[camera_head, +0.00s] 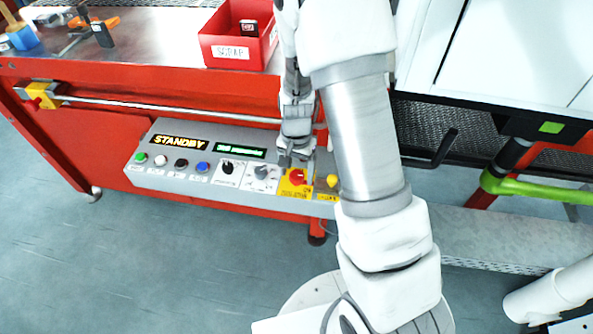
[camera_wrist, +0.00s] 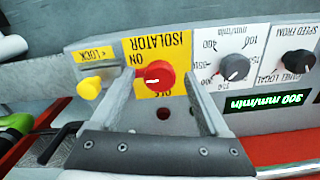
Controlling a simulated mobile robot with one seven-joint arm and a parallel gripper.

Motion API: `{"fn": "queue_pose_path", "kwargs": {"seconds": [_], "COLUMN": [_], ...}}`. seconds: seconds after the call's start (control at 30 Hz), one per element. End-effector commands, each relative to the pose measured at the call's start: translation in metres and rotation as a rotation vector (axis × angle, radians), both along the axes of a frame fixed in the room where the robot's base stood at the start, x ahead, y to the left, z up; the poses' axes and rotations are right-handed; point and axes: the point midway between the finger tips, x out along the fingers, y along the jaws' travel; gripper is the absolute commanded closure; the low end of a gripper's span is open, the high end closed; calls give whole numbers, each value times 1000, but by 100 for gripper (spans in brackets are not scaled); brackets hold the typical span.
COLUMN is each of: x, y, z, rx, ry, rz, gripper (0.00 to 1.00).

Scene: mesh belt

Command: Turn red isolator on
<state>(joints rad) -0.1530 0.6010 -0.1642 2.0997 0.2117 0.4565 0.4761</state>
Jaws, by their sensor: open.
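The red isolator knob (camera_head: 297,177) sits on a yellow plate near the right end of the grey control panel. In the wrist view the red knob (camera_wrist: 159,75) shows upside down on its yellow ISOLATOR plate (camera_wrist: 172,47), with ON and partly covered OFF lettering. My gripper (camera_head: 297,160) is over the knob in the head view. In the wrist view my gripper (camera_wrist: 155,85) is open, with one finger on each side of the knob. I cannot tell whether either finger touches it.
A yellow lock knob (camera_wrist: 89,88) is close beside one finger. The panel also has several push buttons (camera_head: 181,163) and a STANDBY display (camera_head: 180,142). A red scrap bin (camera_head: 235,50) stands on the bench above.

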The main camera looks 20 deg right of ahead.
Motion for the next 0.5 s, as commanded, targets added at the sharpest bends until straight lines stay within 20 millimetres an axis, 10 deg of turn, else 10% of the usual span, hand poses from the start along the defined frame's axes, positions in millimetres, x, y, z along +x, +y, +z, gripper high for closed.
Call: {"fn": "queue_pose_path", "kwargs": {"seconds": [0.5], "x": [1], "y": [0], "z": [93], "rx": [1], "ry": [-6], "rz": [2], "gripper": [21]}}
